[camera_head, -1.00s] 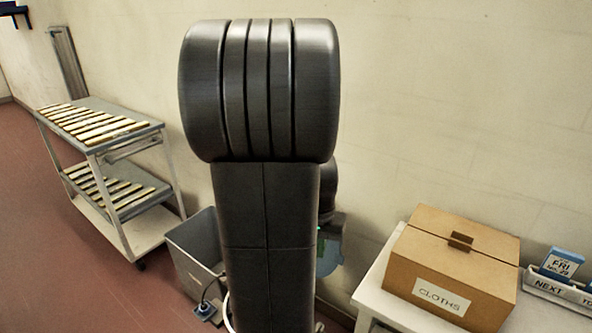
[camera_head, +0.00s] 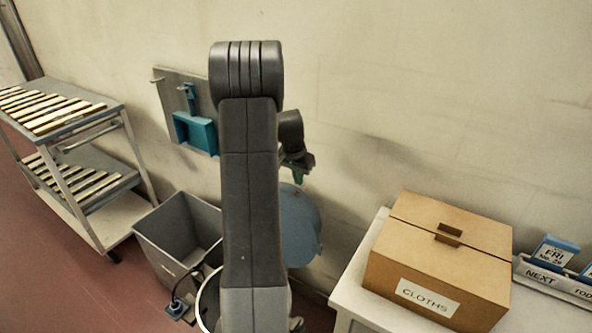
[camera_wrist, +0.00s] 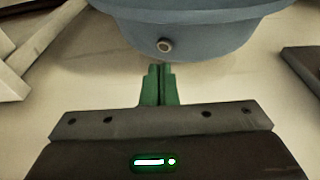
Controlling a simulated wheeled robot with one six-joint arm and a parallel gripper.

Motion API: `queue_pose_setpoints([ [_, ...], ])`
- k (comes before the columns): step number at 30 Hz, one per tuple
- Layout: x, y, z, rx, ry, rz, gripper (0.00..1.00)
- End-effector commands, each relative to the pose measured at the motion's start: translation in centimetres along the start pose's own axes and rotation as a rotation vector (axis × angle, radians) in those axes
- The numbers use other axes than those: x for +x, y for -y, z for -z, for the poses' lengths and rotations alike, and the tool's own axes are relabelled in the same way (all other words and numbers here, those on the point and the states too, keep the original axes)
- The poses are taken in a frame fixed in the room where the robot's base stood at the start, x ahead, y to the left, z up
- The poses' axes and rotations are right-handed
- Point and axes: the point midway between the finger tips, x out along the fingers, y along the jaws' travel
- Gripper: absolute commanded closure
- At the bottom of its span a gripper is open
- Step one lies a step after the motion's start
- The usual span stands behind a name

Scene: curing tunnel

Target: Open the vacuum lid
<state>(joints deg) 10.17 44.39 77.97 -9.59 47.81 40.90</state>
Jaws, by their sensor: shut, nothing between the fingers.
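The vacuum's blue round lid (camera_head: 303,228) stands raised and steeply tilted behind my arm, to the right of the vacuum's open pale rim (camera_head: 207,300). My arm hides part of the lid and most of the vacuum. In the wrist view the lid's curved blue edge (camera_wrist: 215,25) with a small round knob fills the top. My gripper (camera_head: 298,177) is above the lid in the head view. Its green fingers (camera_wrist: 160,68) are shut and empty, just short of the lid's edge; I cannot tell whether they touch it.
A grey bin (camera_head: 178,235) stands left of the vacuum, with a corded black device beside it. A slatted trolley (camera_head: 85,150) is further left. A teal holder (camera_head: 195,132) hangs on the wall. A cloths box (camera_head: 440,260) sits on a white table (camera_head: 352,275) at right.

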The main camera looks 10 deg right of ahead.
Motion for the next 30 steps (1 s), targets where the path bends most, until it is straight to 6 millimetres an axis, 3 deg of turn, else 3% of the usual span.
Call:
queue_pose_setpoints([
  [3,2.8,-0.1,-0.1,0.0,0.004,-0.003,1.0],
  [6,4.1,-0.1,-0.3,-0.001,0.002,-0.001,1.0],
  [15,2.7,0.0,-3.5,-0.002,0.0,0.0,1.0],
  [30,2.6,0.0,-4.3,-0.001,0.0,0.0,1.0],
])
